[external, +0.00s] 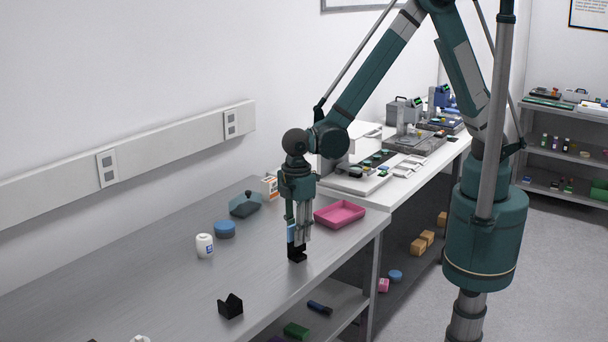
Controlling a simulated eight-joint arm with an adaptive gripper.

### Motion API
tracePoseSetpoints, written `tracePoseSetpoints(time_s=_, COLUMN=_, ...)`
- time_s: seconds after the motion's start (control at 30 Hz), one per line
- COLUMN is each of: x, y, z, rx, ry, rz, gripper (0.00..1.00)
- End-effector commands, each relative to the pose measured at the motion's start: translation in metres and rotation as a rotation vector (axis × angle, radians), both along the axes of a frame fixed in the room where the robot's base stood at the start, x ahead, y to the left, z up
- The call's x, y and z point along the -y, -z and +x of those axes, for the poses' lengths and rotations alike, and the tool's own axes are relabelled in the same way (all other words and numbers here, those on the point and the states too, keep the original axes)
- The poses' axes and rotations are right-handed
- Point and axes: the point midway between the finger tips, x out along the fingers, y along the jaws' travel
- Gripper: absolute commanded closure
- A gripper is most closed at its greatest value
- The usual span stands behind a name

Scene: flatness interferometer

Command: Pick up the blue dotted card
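A small light-blue piece (291,233), perhaps the blue dotted card, shows at the fingertips of my gripper (298,238); no dots can be made out at this size. My gripper points straight down over a black stand (297,254) near the front edge of the metal bench. The blue piece is upright just above the stand, partly hidden by the fingers. I cannot tell whether the fingers are closed on it or only around it, or whether it still touches the stand.
A pink tray (339,214) lies right of my gripper. A white bottle (205,245), a blue round container (224,229), a dark wedge-shaped item (244,204) and a white-orange box (270,187) stand behind. A second black stand (230,306) is nearer the front. The bench's left middle is clear.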

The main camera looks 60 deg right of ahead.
Motion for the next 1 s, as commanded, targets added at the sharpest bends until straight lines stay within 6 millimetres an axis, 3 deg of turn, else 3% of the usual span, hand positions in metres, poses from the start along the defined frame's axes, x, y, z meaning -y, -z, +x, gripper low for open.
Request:
tracePoseSetpoints(time_s=0.17, x=0.000, y=0.000, z=0.000, rx=0.000, ry=0.000, rz=0.000, gripper=0.78)
tracePoseSetpoints(time_s=0.33, x=0.000, y=0.000, z=0.000, rx=0.000, ry=0.000, rz=0.000, gripper=1.00)
tracePoseSetpoints(time_s=0.77, x=0.000, y=-0.002, z=0.000, rx=0.000, ry=0.000, rz=0.000, gripper=1.00)
tracePoseSetpoints(time_s=1.0, x=0.000, y=-0.013, z=0.000, rx=0.000, ry=0.000, rz=0.000, gripper=1.00)
